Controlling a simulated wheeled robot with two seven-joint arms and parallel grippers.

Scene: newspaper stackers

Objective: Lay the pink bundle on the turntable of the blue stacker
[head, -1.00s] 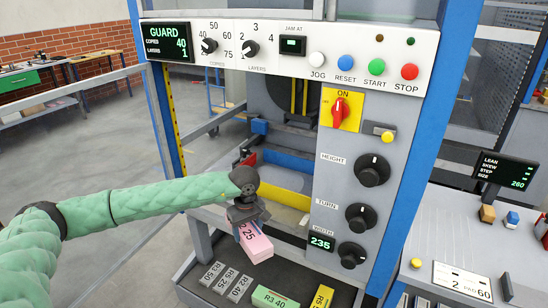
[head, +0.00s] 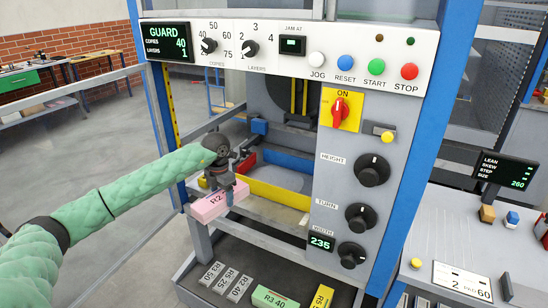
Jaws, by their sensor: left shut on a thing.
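The pink bundle (head: 207,208), marked "R2" with the rest of the label covered, is held by my left gripper (head: 229,197). The gripper is shut on it, outside the stacker's open front and left of the dial panel. The blue stacker (head: 428,130) has blue posts and a white control strip. Its grey round turntable (head: 272,181) shows inside, behind a yellow guard bar (head: 272,195) and in front of a blue wall. The bundle is in front and to the left of the turntable, apart from it. My right gripper is not in view.
A lower shelf holds grey bundles (head: 238,290), a green bundle (head: 275,297) and a yellow bundle (head: 322,297). The panel with knobs (head: 372,170) bounds the opening on the right. The left blue post (head: 160,110) bounds it on the left. A display (head: 508,170) stands at right.

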